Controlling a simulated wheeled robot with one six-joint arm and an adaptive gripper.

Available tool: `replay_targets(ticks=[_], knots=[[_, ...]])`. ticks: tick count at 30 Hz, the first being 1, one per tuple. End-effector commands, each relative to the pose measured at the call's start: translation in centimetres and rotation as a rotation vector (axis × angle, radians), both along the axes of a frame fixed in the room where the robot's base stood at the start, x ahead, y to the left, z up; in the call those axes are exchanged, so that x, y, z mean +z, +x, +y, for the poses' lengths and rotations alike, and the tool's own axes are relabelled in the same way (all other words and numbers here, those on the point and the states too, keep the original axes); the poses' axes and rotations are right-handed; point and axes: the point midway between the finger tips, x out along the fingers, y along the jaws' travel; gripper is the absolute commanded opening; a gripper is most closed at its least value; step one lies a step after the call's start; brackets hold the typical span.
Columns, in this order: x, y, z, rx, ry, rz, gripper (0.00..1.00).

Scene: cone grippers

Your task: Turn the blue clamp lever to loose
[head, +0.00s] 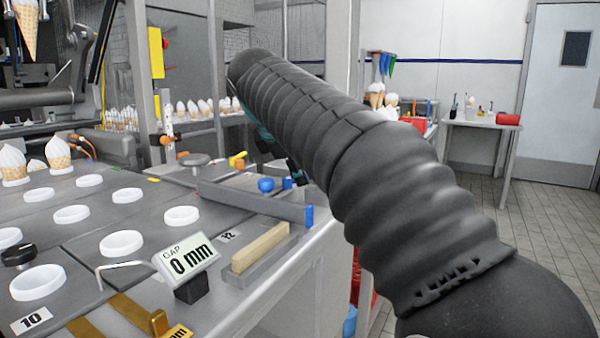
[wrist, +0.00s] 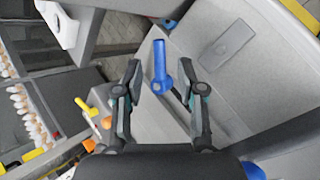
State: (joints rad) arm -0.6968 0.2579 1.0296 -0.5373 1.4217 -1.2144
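The blue clamp lever (wrist: 158,62) shows in the wrist view as a straight bar with a round hub at its lower end. It points up in the picture. My gripper (wrist: 163,68) is open, with one dark finger on each side of the lever. I see gaps between the fingers and the lever, and cannot tell the depth between them. In the head view my ribbed arm hides most of the gripper. Blue parts show below it, a round knob (head: 266,185) and a small piece (head: 287,183); I cannot tell which belongs to the lever.
A grey bar (head: 250,203) with a blue end (head: 309,215) lies along the bench edge. Orange and yellow knobs (wrist: 92,112) lie left of the gripper.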

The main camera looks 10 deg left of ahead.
Motion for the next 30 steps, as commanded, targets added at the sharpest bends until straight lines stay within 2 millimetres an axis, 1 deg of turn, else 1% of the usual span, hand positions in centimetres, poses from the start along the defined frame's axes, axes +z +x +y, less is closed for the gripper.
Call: replay_targets(ticks=[3, 6, 15, 16, 17, 18, 20, 21, 30], knots=[[-0.86, 0.71, -0.22, -0.002, 0.0, 0.0, 0.39], [-1.23, 0.98, -0.26, 0.0, 0.0, 0.0, 0.39], [-1.37, 1.1, -0.25, 0.001, 0.001, -0.001, 0.39], [-1.36, 1.1, -0.25, 0.001, 0.001, -0.001, 0.34], [-1.36, 1.1, -0.25, 0.001, 0.001, 0.0, 0.27], [-1.36, 1.1, -0.25, 0.001, 0.001, 0.0, 0.17], [-1.36, 1.09, -0.25, 0.001, 0.001, 0.0, 0.02], [-1.36, 1.08, -0.25, 0.001, 0.001, 0.0, 0.0], [-1.38, 1.03, -0.23, -0.017, 0.0, 0.001, 0.0]])
